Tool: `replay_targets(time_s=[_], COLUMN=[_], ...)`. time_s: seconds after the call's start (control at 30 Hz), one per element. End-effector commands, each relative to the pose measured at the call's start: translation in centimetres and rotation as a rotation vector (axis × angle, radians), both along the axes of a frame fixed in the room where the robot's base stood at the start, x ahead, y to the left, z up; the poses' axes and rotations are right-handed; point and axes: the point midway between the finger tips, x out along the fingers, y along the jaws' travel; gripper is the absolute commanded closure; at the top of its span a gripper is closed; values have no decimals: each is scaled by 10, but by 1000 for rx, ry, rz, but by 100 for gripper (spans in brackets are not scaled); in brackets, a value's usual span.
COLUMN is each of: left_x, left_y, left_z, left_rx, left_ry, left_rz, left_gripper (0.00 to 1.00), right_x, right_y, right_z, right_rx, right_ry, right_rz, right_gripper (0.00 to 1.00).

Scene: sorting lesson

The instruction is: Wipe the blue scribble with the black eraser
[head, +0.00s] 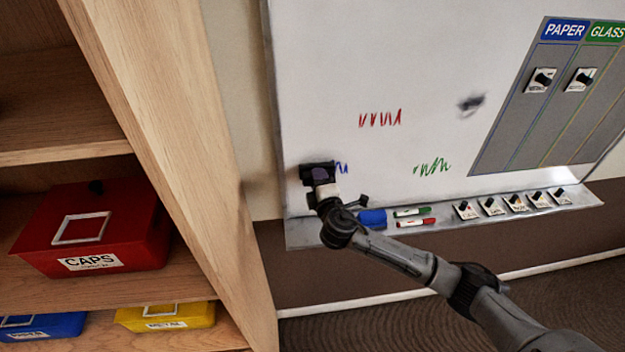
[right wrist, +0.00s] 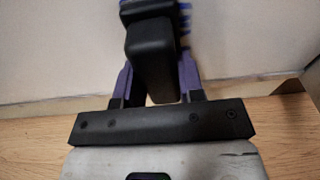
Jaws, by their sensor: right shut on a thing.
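The blue scribble (head: 341,168) is on the lower left of the whiteboard (head: 420,60), and only its right end shows in the head view. My right gripper (head: 322,180) is in front of its left part and hides the rest. The gripper is shut on the black eraser (head: 317,170), which is at the board face; I cannot tell whether it touches. In the right wrist view the eraser (right wrist: 150,50) sits between the purple fingers (right wrist: 152,85), with bits of blue scribble (right wrist: 185,22) beside it. My left gripper is not in view.
A red scribble (head: 380,119), a green scribble (head: 432,167) and a dark smudge (head: 471,104) are also on the board. The tray (head: 440,222) below holds a blue object (head: 372,218), a green marker (head: 412,211), a red marker (head: 415,222) and several cards. A wooden shelf (head: 190,130) stands close at left.

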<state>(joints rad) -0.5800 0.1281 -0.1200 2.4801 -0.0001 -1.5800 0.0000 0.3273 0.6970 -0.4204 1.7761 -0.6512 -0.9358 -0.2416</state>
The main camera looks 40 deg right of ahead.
Motion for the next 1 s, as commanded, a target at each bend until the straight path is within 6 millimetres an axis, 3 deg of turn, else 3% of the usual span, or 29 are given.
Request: replay_targets(time_s=[1.0], left_x=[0], left_y=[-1], left_z=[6], left_rx=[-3], left_ry=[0], left_rz=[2], left_gripper=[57], right_x=[-28], right_y=[-47], right_z=[0], right_rx=[-2], right_ry=[1], right_rz=[-1], right_gripper=[83])
